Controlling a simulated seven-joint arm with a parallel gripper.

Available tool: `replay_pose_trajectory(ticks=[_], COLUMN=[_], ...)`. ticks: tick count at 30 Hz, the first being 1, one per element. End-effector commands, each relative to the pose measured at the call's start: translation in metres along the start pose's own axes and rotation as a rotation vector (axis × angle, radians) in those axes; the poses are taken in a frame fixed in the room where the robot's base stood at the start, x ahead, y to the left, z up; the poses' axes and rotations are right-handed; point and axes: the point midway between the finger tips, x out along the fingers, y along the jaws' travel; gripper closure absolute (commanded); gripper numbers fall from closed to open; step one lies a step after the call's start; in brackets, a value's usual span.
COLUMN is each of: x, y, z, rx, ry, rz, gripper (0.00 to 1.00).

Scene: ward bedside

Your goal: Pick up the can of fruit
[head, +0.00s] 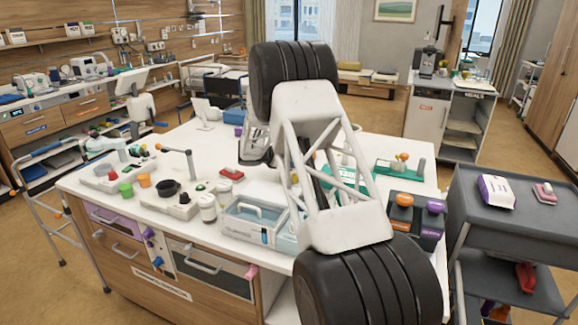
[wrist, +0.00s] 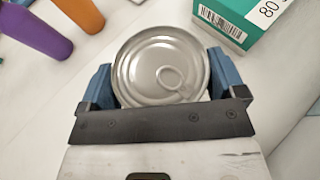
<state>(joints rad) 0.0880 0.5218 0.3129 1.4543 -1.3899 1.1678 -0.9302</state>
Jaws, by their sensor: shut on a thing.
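The can of fruit (wrist: 150,52) shows in the wrist view as a round silver lid with a pull ring, seen from above. Its label is out of sight. My gripper (wrist: 160,80) is shut on the can, with a blue finger pad on each side of it. I cannot tell whether the can touches the surface below. In the head view my own arm covers the middle of the counter, and I cannot make out the can or the fingertips there.
A teal and white box (wrist: 243,22) stands close to the can at upper right in the wrist view. Purple (wrist: 35,30) and orange (wrist: 82,14) rounded things are at upper left. The white counter (head: 75,184) holds a clear bin (head: 240,222) and several small items. A dark cart (head: 500,222) stands right.

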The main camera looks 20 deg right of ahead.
Motion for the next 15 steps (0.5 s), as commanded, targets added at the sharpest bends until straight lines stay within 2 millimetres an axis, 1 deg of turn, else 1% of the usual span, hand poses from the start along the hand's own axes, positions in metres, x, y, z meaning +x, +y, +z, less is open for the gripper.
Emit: replay_pose_trajectory(ticks=[8,11,15], x=[-0.005,-0.008,-0.015], y=[0.001,0.001,0.001], z=[0.011,0.020,0.037], rx=[0.003,0.002,0.004], ry=[-0.001,-0.001,-0.001], rz=[0.001,0.001,0.001], gripper=[0.57,0.57,0.57])
